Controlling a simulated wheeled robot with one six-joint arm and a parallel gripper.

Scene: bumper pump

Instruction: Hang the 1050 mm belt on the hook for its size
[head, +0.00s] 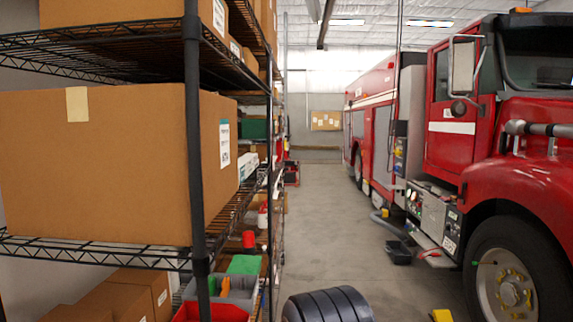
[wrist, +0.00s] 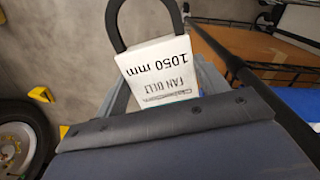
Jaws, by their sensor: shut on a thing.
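The belt (wrist: 117,28) is a black loop with a white sleeve (wrist: 158,68) printed "1050 mm" and "FAN BELT", which reads upside down in the wrist view. My gripper (wrist: 165,88) is shut on the belt at its sleeve, with grey finger parts on both sides of it. The loop sticks out past the sleeve and its top is cut by the picture edge. The near part of the sleeve is hidden behind the dark gripper body. The belt does not show in the head view. I can make out no hook in either view.
A wire shelf rack (head: 195,130) with a large cardboard box (head: 100,165) and bins (head: 232,290) stands close on the left. A red fire truck (head: 440,130) stands on the right. The concrete aisle (head: 325,220) between them is mostly clear. A yellow block (head: 441,315) lies by the front wheel.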

